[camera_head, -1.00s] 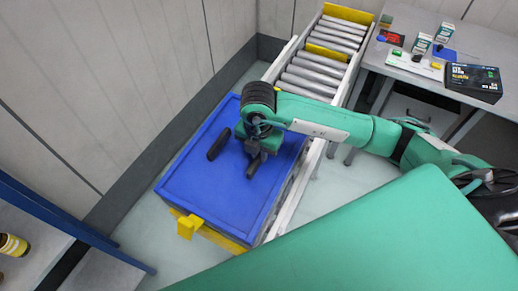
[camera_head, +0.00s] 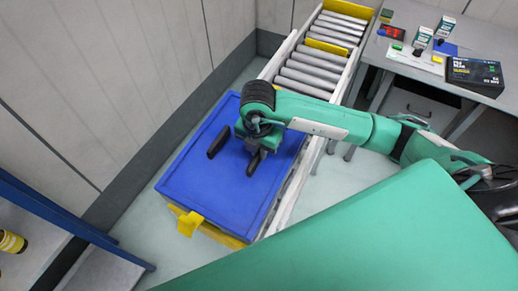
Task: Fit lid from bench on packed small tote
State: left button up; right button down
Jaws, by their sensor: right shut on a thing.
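A large blue lid (camera_head: 205,198) lies flat at the near end of the roller conveyor, covering whatever is under it. A yellow edge (camera_head: 222,236) shows just below the lid's near side, with a yellow tab (camera_head: 189,223) at the near left. Whether this yellow belongs to the tote or its support I cannot tell, and the tote's contents are hidden. My right gripper (camera_head: 236,155) reaches down onto the upper middle of the lid, its two dark fingers spread apart at the lid's surface. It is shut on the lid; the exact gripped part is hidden. My left gripper is not in view.
The roller conveyor (camera_head: 312,69) runs away behind the lid. A grey bench (camera_head: 408,58) at the upper right holds a black box (camera_head: 473,76) and several small items. A blue-framed shelf (camera_head: 75,218) stands at the left. A panelled wall (camera_head: 110,75) is close behind.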

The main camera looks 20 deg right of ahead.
jog(key=shift+f+b, duration=0.7)
jog(key=shift+f, duration=0.2)
jog(key=c, duration=1.3)
grip_release()
jog(key=shift+c, duration=0.2)
notch_tip(320, 180, up, 14)
jog(key=shift+s+a+b, duration=0.2)
jog(key=shift+a+b, duration=0.05)
jog(key=shift+b, duration=0.2)
jog(key=shift+f, duration=0.1)
